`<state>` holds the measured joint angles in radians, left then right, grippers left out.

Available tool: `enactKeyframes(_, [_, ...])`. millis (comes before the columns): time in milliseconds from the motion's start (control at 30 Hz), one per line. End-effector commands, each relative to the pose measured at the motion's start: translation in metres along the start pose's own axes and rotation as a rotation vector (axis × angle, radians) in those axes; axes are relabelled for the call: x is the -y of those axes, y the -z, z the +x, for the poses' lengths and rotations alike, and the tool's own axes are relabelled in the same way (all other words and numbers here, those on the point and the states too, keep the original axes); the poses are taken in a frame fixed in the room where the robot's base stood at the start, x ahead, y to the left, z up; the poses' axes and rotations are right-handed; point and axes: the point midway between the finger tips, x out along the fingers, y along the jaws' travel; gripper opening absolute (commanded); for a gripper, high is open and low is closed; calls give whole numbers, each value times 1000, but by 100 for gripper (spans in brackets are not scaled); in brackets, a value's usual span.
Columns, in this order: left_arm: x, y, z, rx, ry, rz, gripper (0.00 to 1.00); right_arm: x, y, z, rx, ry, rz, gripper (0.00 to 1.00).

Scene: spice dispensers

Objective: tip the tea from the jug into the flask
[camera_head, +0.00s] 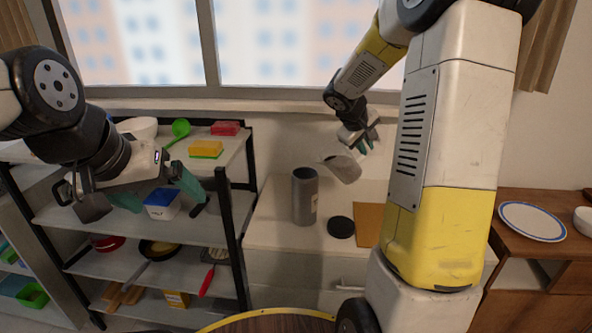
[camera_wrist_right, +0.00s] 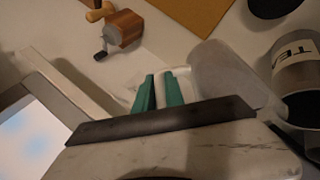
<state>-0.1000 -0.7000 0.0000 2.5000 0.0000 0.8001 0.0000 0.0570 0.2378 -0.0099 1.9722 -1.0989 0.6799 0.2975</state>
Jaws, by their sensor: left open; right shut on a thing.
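The flask (camera_head: 304,198) is a dark grey open cylinder standing upright on the white counter. In the right wrist view the flask (camera_wrist_right: 296,72) shows a white label with "TEA" letters and a dark open mouth. The grey jug (camera_head: 344,169) is held in the air just right of the flask's mouth, tilted toward it. The jug (camera_wrist_right: 224,75) also shows in the right wrist view, its lip close to the flask. My right gripper (camera_head: 363,148) is shut on the jug's handle. No tea stream is visible. My left gripper (camera_head: 158,194) is open and empty in front of the shelf.
A black round lid (camera_head: 340,227) and a brown board (camera_head: 368,224) lie on the counter beside the flask. A wooden grinder (camera_wrist_right: 123,29) shows in the right wrist view. A metal shelf (camera_head: 110,221) with kitchen things stands left. A plate (camera_head: 532,222) lies on the right cabinet.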

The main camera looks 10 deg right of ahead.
Motion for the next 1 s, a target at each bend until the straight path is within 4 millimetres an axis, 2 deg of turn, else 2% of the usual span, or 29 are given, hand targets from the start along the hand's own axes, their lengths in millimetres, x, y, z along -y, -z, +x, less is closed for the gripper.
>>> enactKeyframes(700, [0,0,0,0,0,0,95,-6,13,-33,41,-203,-85,0])
enactKeyframes(1000, [0,0,0,0,0,0,95,-8,16,-41,53,-254,-107,0])
